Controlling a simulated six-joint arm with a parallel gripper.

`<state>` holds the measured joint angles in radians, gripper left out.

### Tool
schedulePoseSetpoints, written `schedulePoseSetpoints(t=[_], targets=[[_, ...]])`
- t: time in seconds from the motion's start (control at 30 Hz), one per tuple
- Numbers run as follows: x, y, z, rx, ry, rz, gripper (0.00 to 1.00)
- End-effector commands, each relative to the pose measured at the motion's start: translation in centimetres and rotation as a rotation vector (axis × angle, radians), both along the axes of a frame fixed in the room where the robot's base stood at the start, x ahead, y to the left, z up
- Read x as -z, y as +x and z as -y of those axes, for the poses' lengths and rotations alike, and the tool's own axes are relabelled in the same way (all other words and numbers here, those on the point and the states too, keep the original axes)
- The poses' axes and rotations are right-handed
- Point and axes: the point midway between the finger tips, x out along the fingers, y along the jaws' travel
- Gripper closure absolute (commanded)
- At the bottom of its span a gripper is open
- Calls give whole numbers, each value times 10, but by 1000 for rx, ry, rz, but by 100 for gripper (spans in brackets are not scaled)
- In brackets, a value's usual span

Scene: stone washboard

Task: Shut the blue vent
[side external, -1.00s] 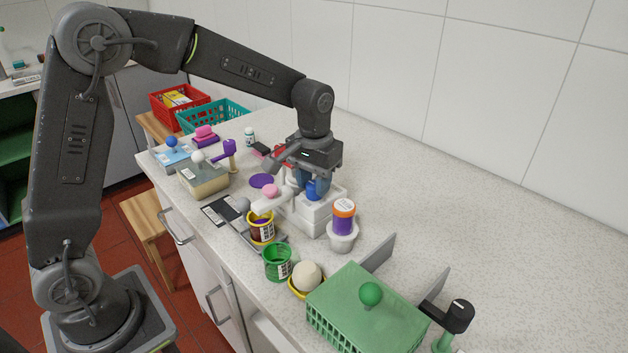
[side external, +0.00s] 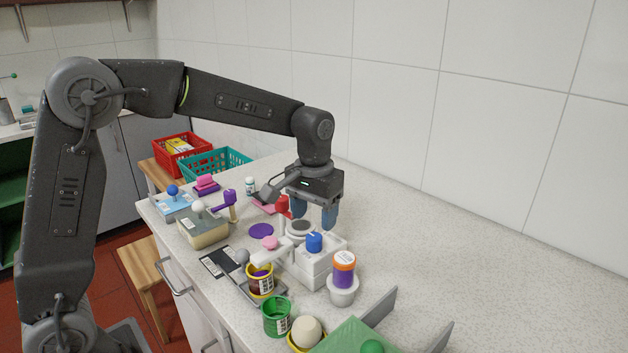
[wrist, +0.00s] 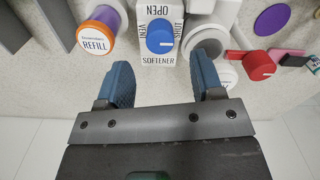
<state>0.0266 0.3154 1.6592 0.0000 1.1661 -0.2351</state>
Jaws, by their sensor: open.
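The blue vent knob (side external: 314,242) sits on top of a white softener box (side external: 318,268). In the wrist view the knob (wrist: 160,37) is ringed by printed words, with SHUT on its right side, VENT on its left and SOFTENER nearest my gripper. A small pale mark on the knob seems to point right, toward the SHUT side. My gripper (side external: 313,212) is above and behind the knob, open and empty. In the wrist view its blue fingertips (wrist: 163,68) are apart, with the knob ahead of them and not between them.
An orange-lidded refill bottle (side external: 344,268) stands in a white cup close beside the box. A red knob (wrist: 258,66) is on the other side. The counter toward the wall is clear.

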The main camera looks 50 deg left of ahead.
Motion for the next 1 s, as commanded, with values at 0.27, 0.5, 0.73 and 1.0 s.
schedulePoseSetpoints(t=[0.27, 0.5, 0.73, 1.0], targets=[[-62, 0, 0, 0, 0, 3, 39], [-88, 0, 0, 1, 0, 0, 39], [-91, 0, 0, 1, 0, 0, 39], [-95, -10, -1, 8, 0, 18, 39]])
